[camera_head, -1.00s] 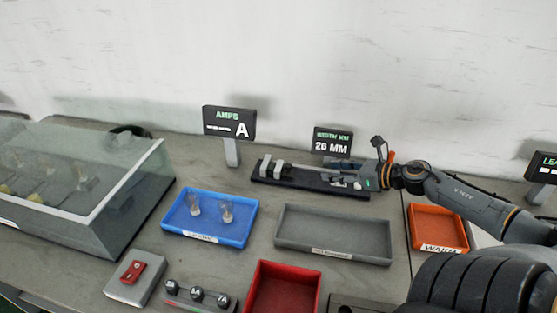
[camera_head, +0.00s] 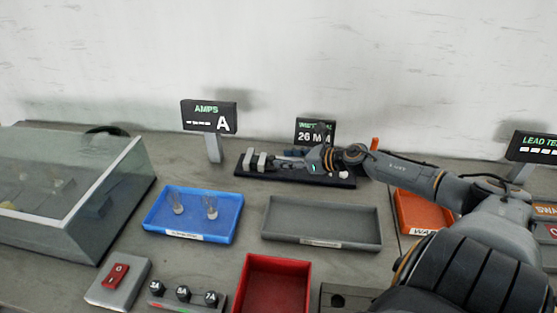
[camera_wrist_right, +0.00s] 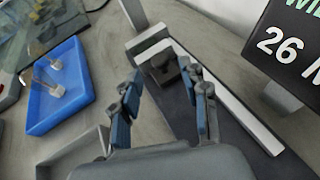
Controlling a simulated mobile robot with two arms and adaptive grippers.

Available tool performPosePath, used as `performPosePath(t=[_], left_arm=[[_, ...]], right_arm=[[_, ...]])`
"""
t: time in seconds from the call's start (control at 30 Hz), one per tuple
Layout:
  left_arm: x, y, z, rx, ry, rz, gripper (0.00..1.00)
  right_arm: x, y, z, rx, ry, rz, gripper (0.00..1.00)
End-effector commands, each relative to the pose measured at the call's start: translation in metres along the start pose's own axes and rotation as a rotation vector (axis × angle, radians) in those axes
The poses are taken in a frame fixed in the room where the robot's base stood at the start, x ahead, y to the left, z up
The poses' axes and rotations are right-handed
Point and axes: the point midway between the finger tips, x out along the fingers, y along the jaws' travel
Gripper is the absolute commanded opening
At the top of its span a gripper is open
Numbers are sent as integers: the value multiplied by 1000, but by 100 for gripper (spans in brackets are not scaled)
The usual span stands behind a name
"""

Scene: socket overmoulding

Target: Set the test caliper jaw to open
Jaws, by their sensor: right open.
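The test caliper (camera_head: 270,176) is a long dark base with pale upright jaw blocks (camera_head: 255,160) at its left end, at the back of the bench. Its light rail (camera_wrist_right: 245,115) and a dark block with a knob (camera_wrist_right: 161,68) show in the right wrist view. My right gripper (camera_head: 297,155) is over the caliper. In the right wrist view my right gripper (camera_wrist_right: 160,92) is open and empty, its blue-padded fingers apart, with the dark block just beyond the gap. The width display (camera_head: 315,133) reads 26 MM. My left gripper is not in view.
An amps display (camera_head: 208,117) stands left of the caliper. In front are a blue tray (camera_head: 160,222) with two bulb-like parts, a grey tray (camera_head: 322,243), a red bin (camera_head: 279,261) and an orange tray (camera_head: 420,215). A glass-topped case (camera_head: 110,210) fills the left.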

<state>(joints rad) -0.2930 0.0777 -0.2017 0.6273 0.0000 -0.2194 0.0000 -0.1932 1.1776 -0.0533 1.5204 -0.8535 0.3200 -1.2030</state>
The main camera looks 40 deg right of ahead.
Motion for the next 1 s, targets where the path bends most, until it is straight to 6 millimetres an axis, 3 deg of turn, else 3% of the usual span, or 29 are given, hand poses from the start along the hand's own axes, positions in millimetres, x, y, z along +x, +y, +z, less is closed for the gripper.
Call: performPosePath(t=[0.33, 0.77, 1.0], left_arm=[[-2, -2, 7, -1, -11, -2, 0], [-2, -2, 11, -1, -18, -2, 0], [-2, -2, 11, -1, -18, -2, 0]], right_arm=[[28, -1, 1, 0, -1, -1, 45], [34, 0, 0, 0, 0, 0, 45], [34, 0, 0, 0, 0, 0, 0]])
